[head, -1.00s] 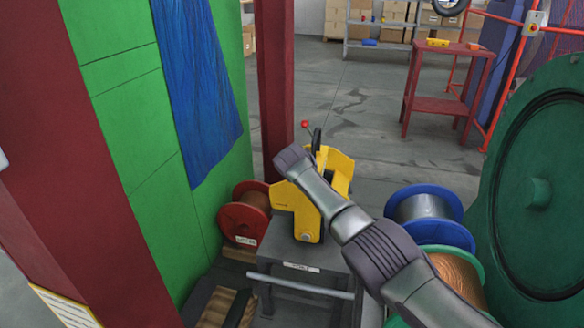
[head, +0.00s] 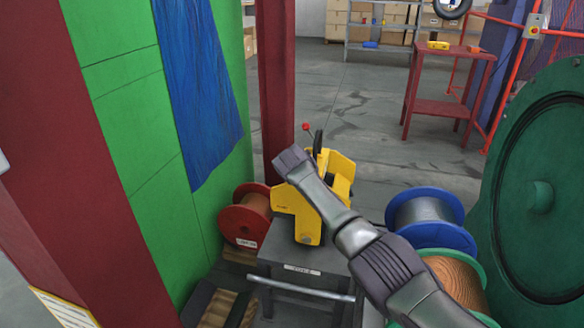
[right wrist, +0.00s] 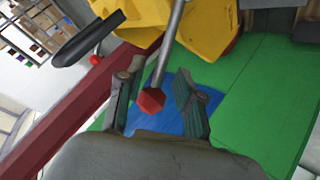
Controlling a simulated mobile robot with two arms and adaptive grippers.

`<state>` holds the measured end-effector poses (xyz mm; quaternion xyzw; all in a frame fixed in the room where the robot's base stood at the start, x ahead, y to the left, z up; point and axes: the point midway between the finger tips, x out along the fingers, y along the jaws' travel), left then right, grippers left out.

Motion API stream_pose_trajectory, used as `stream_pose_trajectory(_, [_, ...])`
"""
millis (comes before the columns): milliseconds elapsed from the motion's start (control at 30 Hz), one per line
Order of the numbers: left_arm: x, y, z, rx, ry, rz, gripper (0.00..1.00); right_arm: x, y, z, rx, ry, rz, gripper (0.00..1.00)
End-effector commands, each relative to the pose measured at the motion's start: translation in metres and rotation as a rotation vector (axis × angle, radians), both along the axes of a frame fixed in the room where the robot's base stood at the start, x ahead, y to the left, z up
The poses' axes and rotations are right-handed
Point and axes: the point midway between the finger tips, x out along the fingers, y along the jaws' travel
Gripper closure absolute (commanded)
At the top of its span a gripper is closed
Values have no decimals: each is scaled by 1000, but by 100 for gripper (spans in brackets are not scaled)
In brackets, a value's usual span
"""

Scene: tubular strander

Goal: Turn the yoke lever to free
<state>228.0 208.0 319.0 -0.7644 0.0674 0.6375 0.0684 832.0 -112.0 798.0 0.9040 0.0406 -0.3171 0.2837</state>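The yellow yoke machine (head: 308,216) stands on a grey stand, partly hidden by my right arm in the head view. In the right wrist view, a steel lever with a red faceted knob (right wrist: 151,100) comes down from the yellow body (right wrist: 205,30). My right gripper (right wrist: 157,76) is open, with a finger on each side of the lever. The knob sits between the fingers, with gaps visible on both sides. The right fingers are hidden in the head view. My left gripper is in neither view.
A second red knob (head: 305,126) and a black handle (head: 318,142) rise behind the yellow machine. A red spool (head: 245,218) is to the left, a blue spool (head: 452,236) to the right. A large green disc (head: 545,190) stands at far right.

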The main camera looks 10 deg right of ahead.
Motion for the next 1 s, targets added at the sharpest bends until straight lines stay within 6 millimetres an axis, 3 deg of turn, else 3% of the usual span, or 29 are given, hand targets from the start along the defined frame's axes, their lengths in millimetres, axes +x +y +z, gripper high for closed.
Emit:
stream_pose_trajectory(600, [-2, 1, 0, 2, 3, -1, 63, -72, 10, 54, 0, -2, 2, 64])
stream_pose_trajectory(1000, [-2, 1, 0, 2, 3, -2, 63, -84, 12, 63, -2, -1, 1, 64])
